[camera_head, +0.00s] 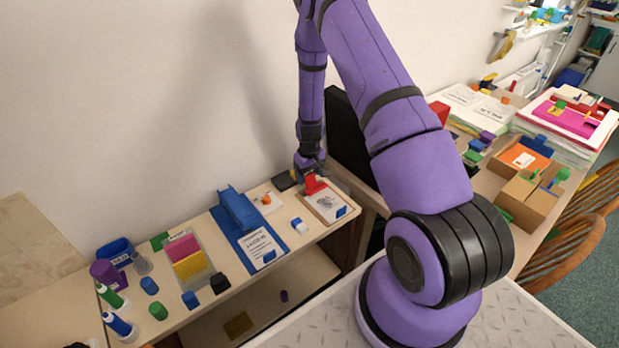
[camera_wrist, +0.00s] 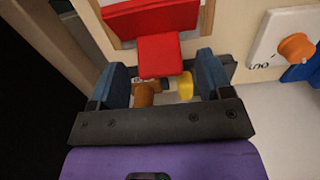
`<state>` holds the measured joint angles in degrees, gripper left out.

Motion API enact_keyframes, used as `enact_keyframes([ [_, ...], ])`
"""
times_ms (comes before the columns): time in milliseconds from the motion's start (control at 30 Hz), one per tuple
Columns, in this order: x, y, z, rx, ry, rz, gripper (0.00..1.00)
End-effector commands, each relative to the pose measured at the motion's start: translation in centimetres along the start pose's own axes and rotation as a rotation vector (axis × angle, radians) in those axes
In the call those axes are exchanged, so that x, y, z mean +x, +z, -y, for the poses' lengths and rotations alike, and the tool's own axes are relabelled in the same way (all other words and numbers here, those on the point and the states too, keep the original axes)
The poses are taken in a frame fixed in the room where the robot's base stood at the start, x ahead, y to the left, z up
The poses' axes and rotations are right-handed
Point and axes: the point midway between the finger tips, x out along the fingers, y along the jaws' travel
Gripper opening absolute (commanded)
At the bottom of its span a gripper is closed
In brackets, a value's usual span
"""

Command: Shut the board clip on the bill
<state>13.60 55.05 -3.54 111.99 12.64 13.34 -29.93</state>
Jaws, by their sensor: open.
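A red board clip (camera_head: 314,185) sits at the back end of a tan clipboard (camera_head: 345,208) that carries a printed paper (camera_head: 327,203). The clip seems to stand raised, but how far is hard to tell. My gripper (camera_head: 309,163) is just behind and above it. In the wrist view the red clip (camera_wrist: 150,20) is at the top, and its tab (camera_wrist: 159,56) reaches towards the gap of my open gripper (camera_wrist: 162,72), in front of or between the blue-tipped fingers. Contact cannot be told. The paper is mostly hidden there.
A blue clip stand (camera_head: 238,208) and board with a paper (camera_head: 262,248) lie to the left. A white card with an orange knob (camera_head: 266,200) and a blue-white block (camera_head: 299,226) lie between. A dark panel (camera_head: 345,130) stands close right of my gripper.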

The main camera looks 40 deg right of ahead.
Motion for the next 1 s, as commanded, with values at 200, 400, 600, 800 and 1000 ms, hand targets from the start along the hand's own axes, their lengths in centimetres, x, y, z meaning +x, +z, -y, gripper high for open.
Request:
enact_keyframes([
  [200, 1.5, 0.0, 0.0, 0.001, 0.0, -0.001, 0.72],
  [400, 1.6, 0.0, 0.0, 0.001, 0.0, -0.001, 0.72],
  [600, 1.6, 0.0, 0.0, 0.001, 0.0, -0.001, 0.49],
  [800, 1.6, 0.0, 0.0, 0.001, 0.0, -0.001, 0.23],
  [1000, 1.5, 0.1, -0.1, 0.002, -0.001, -0.026, 0.23],
])
